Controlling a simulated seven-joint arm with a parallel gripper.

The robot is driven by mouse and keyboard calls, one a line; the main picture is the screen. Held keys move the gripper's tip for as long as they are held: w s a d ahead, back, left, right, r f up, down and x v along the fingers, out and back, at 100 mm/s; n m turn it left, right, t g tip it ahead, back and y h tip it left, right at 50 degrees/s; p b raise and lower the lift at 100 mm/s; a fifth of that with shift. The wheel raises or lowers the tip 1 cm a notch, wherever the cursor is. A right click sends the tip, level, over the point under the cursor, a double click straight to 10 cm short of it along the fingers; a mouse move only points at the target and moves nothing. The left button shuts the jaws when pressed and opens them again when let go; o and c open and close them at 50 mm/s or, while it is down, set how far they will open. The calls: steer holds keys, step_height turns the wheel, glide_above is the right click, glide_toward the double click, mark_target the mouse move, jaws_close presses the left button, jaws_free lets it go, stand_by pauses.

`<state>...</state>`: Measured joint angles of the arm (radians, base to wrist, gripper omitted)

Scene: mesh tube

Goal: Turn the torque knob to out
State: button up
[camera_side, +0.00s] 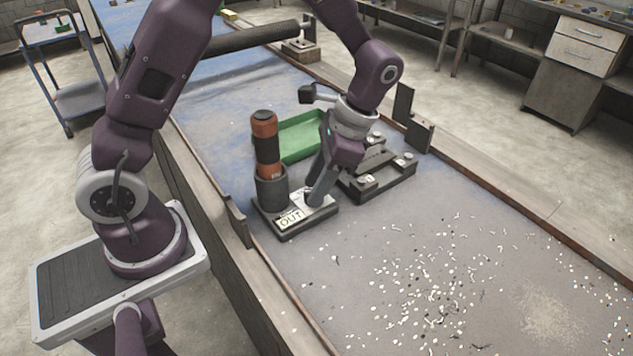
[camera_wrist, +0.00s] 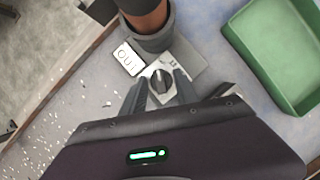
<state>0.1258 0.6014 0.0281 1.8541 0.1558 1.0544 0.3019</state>
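A white label reading OUT (camera_side: 290,219) is on the base, left of the knob, and also shows in the wrist view (camera_wrist: 128,58). Small dark marks lie beside the dial, too small to read. My gripper (camera_wrist: 160,85) is open, pointing down, with one finger on each side of the knob and gaps visible. In the side view my gripper (camera_side: 316,198) reaches the base top and its fingers mostly hide the knob.
An orange-and-black tool (camera_side: 265,145) stands upright in a dark cup (camera_side: 271,190) on the base, close to my gripper. A green tray (camera_side: 300,137) lies behind, and a dark metal fixture (camera_side: 378,178) stands to the right. Pale scraps (camera_side: 430,290) litter the near tabletop.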

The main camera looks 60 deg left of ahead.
steer(key=shift+r, duration=0.1)
steer(key=v, duration=0.7)
steer(key=s+r+t, duration=0.7)
steer(key=r, duration=0.4)
steer(key=s+n+t+h, duration=0.2)
steer(key=s+n, duration=0.3)
steer(key=s, duration=0.5)
steer(key=shift+a+f+n, duration=0.25)
steer(key=shift+a+n, duration=0.15)
